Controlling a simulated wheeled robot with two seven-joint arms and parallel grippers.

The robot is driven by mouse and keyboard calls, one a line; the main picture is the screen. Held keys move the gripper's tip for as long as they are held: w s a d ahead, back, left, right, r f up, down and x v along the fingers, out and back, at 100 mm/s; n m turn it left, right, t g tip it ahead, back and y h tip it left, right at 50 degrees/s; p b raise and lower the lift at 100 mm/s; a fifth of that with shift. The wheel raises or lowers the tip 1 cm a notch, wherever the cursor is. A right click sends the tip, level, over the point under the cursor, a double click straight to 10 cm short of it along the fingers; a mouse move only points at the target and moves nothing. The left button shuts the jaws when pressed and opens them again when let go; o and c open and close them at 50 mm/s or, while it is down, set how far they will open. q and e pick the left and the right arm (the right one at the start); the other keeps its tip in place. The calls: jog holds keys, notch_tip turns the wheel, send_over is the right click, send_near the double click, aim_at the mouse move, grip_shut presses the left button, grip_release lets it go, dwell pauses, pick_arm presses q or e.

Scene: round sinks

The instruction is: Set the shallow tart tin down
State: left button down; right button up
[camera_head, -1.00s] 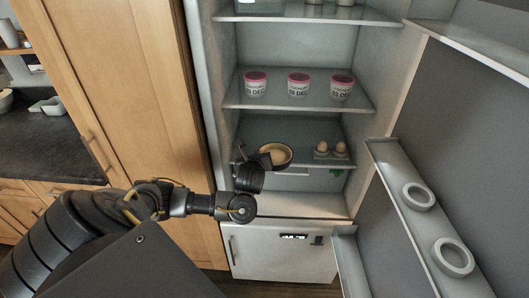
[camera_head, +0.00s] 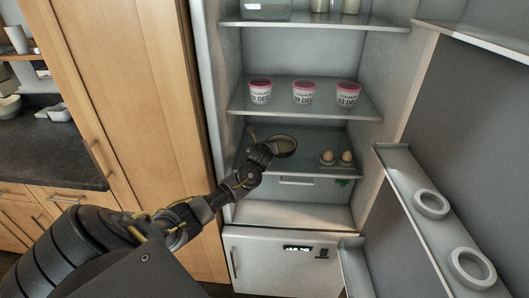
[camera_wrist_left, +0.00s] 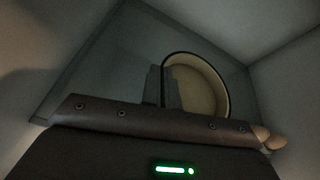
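The shallow tart tin (camera_head: 284,145) is round with a dark rim and a pale inside. It is in the open fridge, at the lower glass shelf (camera_head: 312,172), left of two eggs. My left gripper (camera_head: 268,150) reaches in from the front left. In the left wrist view, its two fingers (camera_wrist_left: 163,88) straddle the near edge of the tin (camera_wrist_left: 205,82), one outside and one inside, and look closed on it. I cannot tell whether the tin's base touches the shelf. My right gripper is out of view.
Two brown eggs (camera_head: 336,158) sit close to the right of the tin; they show at the right edge of the wrist view (camera_wrist_left: 268,138). Several yoghurt pots (camera_head: 304,92) stand on the shelf above. The open fridge door (camera_head: 455,150) is at the right.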

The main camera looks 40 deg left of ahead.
pick_arm(q)
jog(key=shift+f+p, duration=0.55)
jog(key=shift+f, duration=1.35)
jog(key=shift+w+a+f, duration=0.15)
jog(key=shift+f, duration=0.15)
jog(key=c, duration=1.7)
grip_release()
jog(key=shift+f, duration=0.1)
jog(key=shift+p+v, duration=0.4)
jog(key=shift+v, duration=5.7)
